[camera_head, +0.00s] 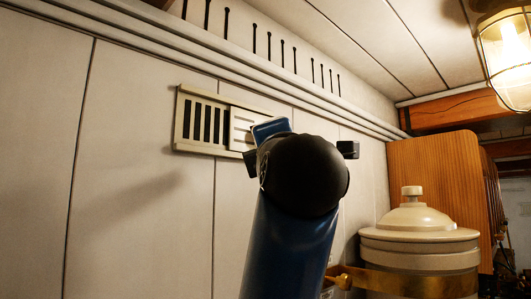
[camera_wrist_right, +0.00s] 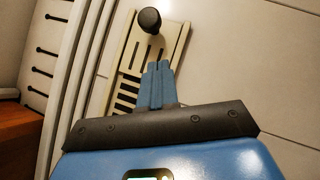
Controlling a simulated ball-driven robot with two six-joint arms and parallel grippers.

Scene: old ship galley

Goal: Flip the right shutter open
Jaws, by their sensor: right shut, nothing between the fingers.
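A pale vent with a sliding shutter (camera_head: 240,122) is set on the white wall in the head view. Its left part shows dark open slots, and a pale slatted panel covers the part to the right. My right arm hides the vent's right end. In the right wrist view the shutter (camera_wrist_right: 137,57) appears at a slant, with a dark round knob (camera_wrist_right: 149,20) near its far end. My right gripper (camera_wrist_right: 159,66) is shut and empty, its blue fingertips in front of the slatted panel, short of the knob. Whether they touch the panel cannot be told. My left gripper is not in view.
Pipes (camera_head: 190,42) run along the wall above the vent. A cream lidded pot (camera_head: 420,245) stands at the lower right beside a wooden panel (camera_head: 435,175). A caged lamp (camera_head: 508,60) hangs at the upper right. The wall left of the vent is clear.

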